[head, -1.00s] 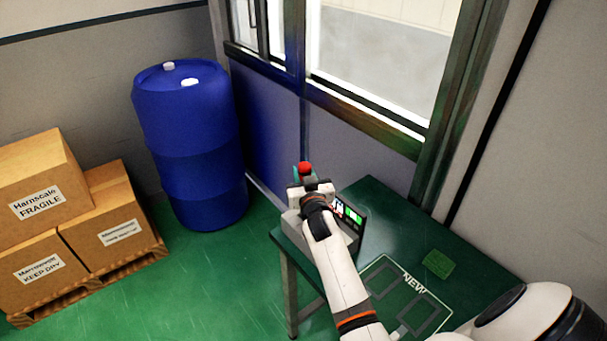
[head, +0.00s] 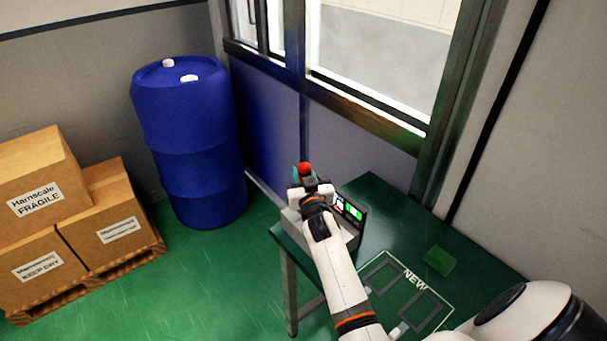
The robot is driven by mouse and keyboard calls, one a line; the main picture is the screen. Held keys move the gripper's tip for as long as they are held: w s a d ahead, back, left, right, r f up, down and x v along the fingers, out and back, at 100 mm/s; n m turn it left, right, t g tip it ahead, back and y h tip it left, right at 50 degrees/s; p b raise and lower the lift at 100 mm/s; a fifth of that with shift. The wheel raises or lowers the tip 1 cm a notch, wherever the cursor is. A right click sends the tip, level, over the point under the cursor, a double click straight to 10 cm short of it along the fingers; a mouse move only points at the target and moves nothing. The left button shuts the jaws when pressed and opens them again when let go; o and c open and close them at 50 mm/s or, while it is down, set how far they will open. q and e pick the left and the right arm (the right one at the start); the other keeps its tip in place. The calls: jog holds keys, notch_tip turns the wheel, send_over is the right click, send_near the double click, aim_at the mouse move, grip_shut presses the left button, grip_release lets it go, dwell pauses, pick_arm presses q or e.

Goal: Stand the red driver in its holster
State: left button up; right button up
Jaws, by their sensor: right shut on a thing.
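The red driver (head: 305,168) shows as a round red top just beyond my right gripper (head: 304,180). The gripper is shut on it, above the far left part of the green table. Most of the driver is hidden behind the gripper and wrist. A bit of teal shows beside the red top; I cannot tell what it belongs to. A grey box-like unit (head: 291,222) with a lit panel (head: 350,209) stands under and behind my right arm. I cannot make out the holster. My left gripper is not in view.
The green table (head: 375,195) has a marked area reading NEW (head: 415,281) and a small green pad (head: 439,260). A window and wall stand behind the table. A blue barrel (head: 190,140) and stacked cartons (head: 100,220) stand on the floor to the left.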

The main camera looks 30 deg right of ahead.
jog(key=shift+f+b, duration=1.4)
jog(key=shift+f, duration=0.4)
jog(key=shift+f+b, duration=0.6)
jog(key=shift+f, duration=0.1)
jog(key=o, duration=1.1)
jog(key=shift+o, duration=0.2)
jog(key=shift+f, duration=0.1)
jog(key=b+v, duration=0.1)
jog(key=v, duration=1.1)
